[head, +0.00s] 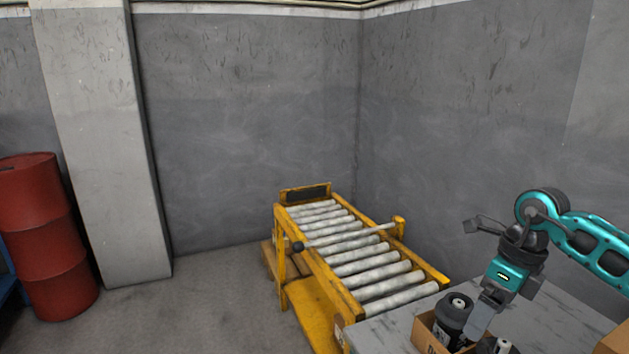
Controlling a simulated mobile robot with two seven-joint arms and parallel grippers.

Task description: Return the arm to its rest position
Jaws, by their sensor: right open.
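My teal right arm comes in from the right edge, bent at the elbow. Its right gripper (481,316) points down over the grey table, close to a cardboard box (428,334). The gripper is open; its fingers partly overlap the box in the picture, and I cannot tell how high above it they are. A black cylindrical part with a pale top (457,306) stands in the box, beside the fingers. A second dark part with a pale top (502,345) is cut off by the bottom edge. My left gripper is out of view.
The grey table (384,333) adjoins a yellow roller conveyor (320,280) on its left. Another cardboard box (614,341) shows at the lower right corner. Grey walls stand behind. A pillar (105,150) and red barrel (45,235) are far left. Floor between is clear.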

